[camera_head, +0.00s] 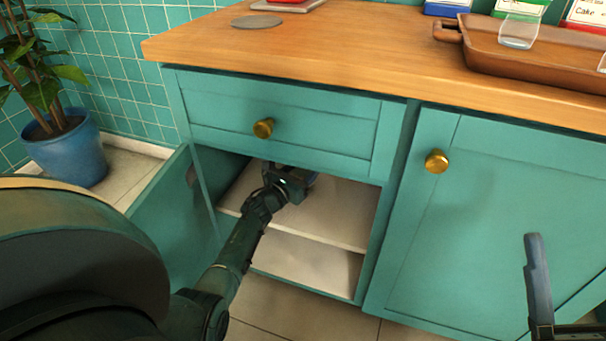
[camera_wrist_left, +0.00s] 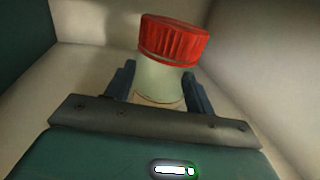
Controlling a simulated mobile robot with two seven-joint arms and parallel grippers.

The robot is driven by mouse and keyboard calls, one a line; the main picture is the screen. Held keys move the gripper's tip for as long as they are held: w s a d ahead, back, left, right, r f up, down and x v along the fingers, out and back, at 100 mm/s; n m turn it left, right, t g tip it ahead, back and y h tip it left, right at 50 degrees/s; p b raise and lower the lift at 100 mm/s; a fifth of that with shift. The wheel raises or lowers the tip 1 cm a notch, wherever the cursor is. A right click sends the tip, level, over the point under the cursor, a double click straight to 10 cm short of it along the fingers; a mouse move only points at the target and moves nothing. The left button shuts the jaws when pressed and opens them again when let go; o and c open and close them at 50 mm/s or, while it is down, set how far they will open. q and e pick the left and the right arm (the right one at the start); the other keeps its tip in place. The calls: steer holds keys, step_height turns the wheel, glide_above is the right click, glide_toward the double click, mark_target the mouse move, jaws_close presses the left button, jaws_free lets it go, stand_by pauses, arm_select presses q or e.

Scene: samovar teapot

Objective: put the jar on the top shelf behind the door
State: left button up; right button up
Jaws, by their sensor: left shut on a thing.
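The jar (camera_wrist_left: 163,80) has a red ribbed lid and a pale body. It stands between the fingers of my left gripper (camera_wrist_left: 158,95), which is shut on it inside the cabinet. In the head view my left gripper (camera_head: 297,180) reaches in over the top shelf (camera_head: 340,215); the jar is mostly hidden there. The cabinet door (camera_head: 175,205) is open, swung out to the left. My right gripper (camera_head: 537,285) shows only in part at the lower right, in front of the closed right cabinet door, and its opening is unclear.
A drawer (camera_head: 285,130) with a brass knob is closed above the opening. A lower shelf (camera_head: 305,262) is bare. The wooden counter (camera_head: 330,50) holds a brown tray (camera_head: 480,65). A potted plant (camera_head: 65,150) stands left of the open door.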

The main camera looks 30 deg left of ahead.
arm_select(q)
steer(key=shift+r, duration=0.1)
steer(key=o, duration=0.8)
steer(key=shift+c, duration=0.2)
steer(key=o, duration=0.5)
arm_select(e)
steer(key=shift+r, duration=0.15)
arm_select(q)
steer(key=shift+s, duration=0.1)
steer(key=s+p, duration=0.3)
steer(key=s, duration=0.9)
steer(key=shift+a, duration=0.15)
arm_select(e)
steer(key=f+m+h, duration=0.4)
steer(key=shift+w+a+f, duration=0.15)
steer(key=shift+a, duration=0.05)
arm_select(q)
steer(key=shift+w+r, duration=0.1)
